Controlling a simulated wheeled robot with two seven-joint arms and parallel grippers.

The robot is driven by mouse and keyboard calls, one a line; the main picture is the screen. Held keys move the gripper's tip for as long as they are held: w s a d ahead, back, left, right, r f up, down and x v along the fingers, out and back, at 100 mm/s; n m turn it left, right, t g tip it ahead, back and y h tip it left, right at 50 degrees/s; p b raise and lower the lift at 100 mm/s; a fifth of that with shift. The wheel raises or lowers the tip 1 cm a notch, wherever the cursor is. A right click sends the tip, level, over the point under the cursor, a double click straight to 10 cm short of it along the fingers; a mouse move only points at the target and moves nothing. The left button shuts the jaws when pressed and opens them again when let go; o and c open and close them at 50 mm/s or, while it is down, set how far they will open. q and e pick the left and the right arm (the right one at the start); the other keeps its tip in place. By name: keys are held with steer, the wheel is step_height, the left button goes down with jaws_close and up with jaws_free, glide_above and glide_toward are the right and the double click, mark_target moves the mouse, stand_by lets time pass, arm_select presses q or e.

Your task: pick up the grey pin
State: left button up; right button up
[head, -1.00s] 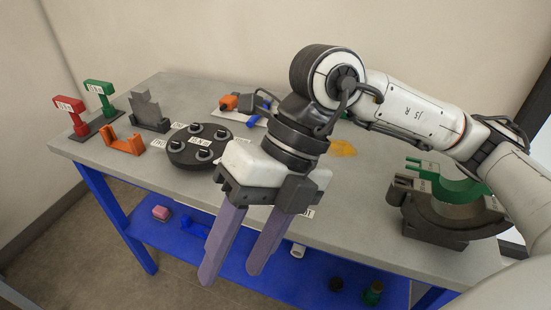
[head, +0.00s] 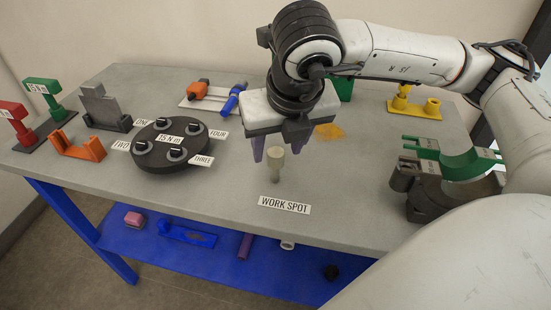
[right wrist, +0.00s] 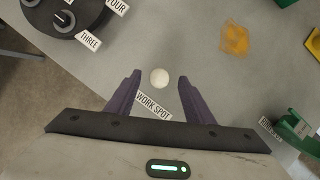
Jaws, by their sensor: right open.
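A pale grey-beige pin (head: 275,160), with a wide round top and a thinner stem, stands upright on the table just behind the WORK SPOT label (head: 284,205). In the right wrist view its round top (right wrist: 159,78) shows between the two fingertips, with a gap on both sides. My right gripper (head: 278,149) is open, pointing down over the pin, its purple fingers partly hidden behind the pin's top and the gripper body. I cannot tell how far down beside the pin the fingertips reach. My left gripper is not in view.
A black round turntable (head: 170,146) with numbered labels stands left of the pin. An orange bracket (head: 78,147) and a grey block (head: 103,110) are farther left. A green and dark grey clamp (head: 440,180) stands at the right. The table around the pin is clear.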

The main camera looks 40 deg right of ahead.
mark_target(276, 152)
steer(key=x, duration=0.3)
steer(key=shift+f, duration=0.1)
steer(key=c, duration=1.2)
steer(key=shift+o, duration=0.2)
